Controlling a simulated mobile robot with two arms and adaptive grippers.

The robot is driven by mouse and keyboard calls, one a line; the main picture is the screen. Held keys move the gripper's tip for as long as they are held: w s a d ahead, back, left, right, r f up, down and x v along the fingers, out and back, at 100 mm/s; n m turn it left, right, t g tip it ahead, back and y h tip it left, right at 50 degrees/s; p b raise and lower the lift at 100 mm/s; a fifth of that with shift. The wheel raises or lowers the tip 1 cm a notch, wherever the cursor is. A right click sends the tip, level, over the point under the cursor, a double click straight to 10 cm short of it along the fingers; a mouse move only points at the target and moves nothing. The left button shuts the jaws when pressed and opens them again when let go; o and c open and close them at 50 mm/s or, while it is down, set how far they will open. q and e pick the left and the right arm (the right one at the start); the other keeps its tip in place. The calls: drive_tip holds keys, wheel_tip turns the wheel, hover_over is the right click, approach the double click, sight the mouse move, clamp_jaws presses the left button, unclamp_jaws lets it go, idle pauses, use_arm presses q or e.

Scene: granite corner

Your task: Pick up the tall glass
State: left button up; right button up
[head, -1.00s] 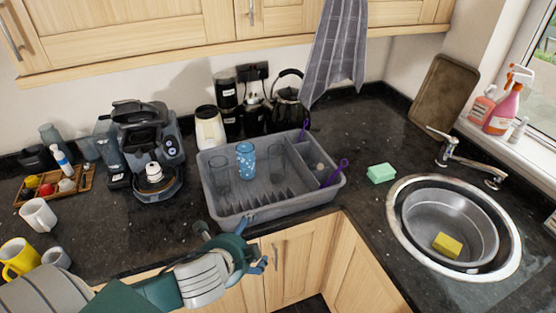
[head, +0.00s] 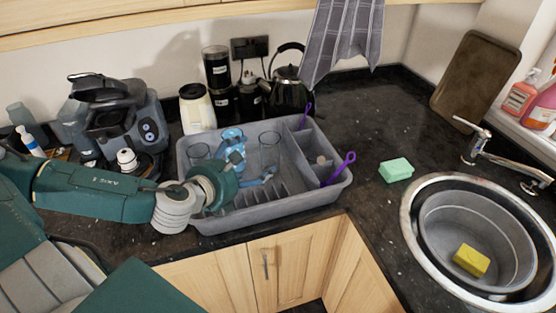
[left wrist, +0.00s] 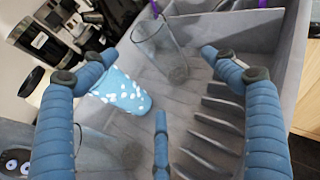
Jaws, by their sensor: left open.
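Two clear tall glasses stand in the grey dish tray (head: 310,203). One glass (head: 269,138) is on the right of the blue spotted cup, and another glass (head: 199,152) is on its left. In the left wrist view the first glass (left wrist: 160,48) stands ahead, between and beyond my fingertips, and the spotted cup (left wrist: 124,92) is near the left finger. The second glass (left wrist: 95,148) shows faintly at lower left, partly behind that finger. My left gripper (head: 251,158) is open and empty over the tray; it fills the wrist view (left wrist: 148,72). My right gripper is not in view.
Tray dividers hold purple-handled utensils (head: 342,167). A kettle (head: 289,93) and white jar (head: 197,108) stand behind the tray. A coffee machine (head: 120,115) is at left. A green sponge (head: 396,169) and the sink (head: 478,235) are at right, with clear counter between.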

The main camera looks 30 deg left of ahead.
sight(262, 154)
use_arm(q)
drive_tip(key=p+x, duration=0.1)
drive_tip(key=x, duration=0.4)
drive_tip(key=shift+w+a+f, duration=0.1)
drive_tip(key=shift+w+f, duration=0.05)
drive_tip(key=w+p, duration=0.2)
drive_tip(key=w, duration=0.1)
drive_tip(key=shift+a+f, duration=0.1)
drive_tip(key=shift+a, duration=0.1)
drive_tip(key=shift+x, duration=1)
drive_tip(key=shift+w+f, duration=0.1)
drive_tip(key=shift+f, duration=0.2)
drive_tip(key=shift+c, duration=1.4)
drive_tip(key=c, duration=1.2)
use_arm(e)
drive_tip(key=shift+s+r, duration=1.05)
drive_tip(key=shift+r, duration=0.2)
use_arm(q)
drive_tip(key=shift+r, duration=0.1)
wheel_tip(262, 154, up, 20)
drive_tip(key=shift+p, duration=0.3)
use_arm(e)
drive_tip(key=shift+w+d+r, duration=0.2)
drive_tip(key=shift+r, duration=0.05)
